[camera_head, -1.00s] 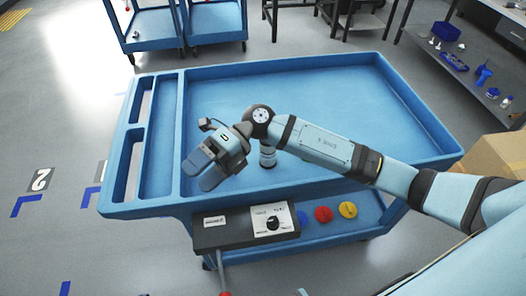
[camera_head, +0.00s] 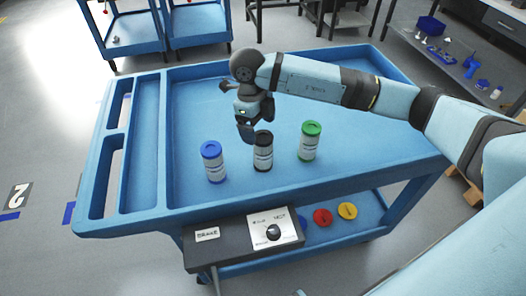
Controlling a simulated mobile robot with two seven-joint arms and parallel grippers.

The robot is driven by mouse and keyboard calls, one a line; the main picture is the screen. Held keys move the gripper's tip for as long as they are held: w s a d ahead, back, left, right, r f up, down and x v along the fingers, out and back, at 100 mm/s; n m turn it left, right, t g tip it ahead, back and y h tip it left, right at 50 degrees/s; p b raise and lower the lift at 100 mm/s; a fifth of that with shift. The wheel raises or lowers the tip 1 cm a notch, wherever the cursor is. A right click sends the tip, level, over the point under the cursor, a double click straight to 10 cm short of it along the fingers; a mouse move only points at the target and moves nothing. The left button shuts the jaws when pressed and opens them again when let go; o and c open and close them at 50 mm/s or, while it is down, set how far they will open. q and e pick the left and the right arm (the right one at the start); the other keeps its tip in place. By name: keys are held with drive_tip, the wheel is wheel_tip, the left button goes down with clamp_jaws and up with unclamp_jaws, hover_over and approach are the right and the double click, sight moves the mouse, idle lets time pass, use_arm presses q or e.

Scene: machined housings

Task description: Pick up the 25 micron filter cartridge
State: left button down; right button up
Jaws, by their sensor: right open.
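Three white cylindrical cartridges with labels stand upright on the blue cart's tray: one with a blue cap (camera_head: 214,163), one with a black cap (camera_head: 263,153) and one with a green cap (camera_head: 309,143). The label print is too small to tell which is the 25 micron one. My right gripper (camera_head: 246,132) points down just left of and behind the black-capped cartridge's top, open, with nothing seen in it. I cannot tell whether it touches that cap. My left gripper is out of view.
The blue cart (camera_head: 180,215) has a raised rim and narrow side slots on the left. A black control box (camera_head: 243,237) with a dial is on its front. Red (camera_head: 322,216) and yellow (camera_head: 347,211) discs lie on the lower shelf. The tray's right side is mostly clear.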

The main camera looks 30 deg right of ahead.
sight(263, 136)
drive_tip(key=f, duration=0.4)
drive_tip(key=s+d+f, duration=0.1)
drive_tip(key=f, duration=0.1)
drive_tip(key=shift+d+f, duration=0.1)
drive_tip(key=shift+f, duration=0.1)
drive_tip(key=shift+w, duration=0.1)
drive_tip(key=c, duration=1.1)
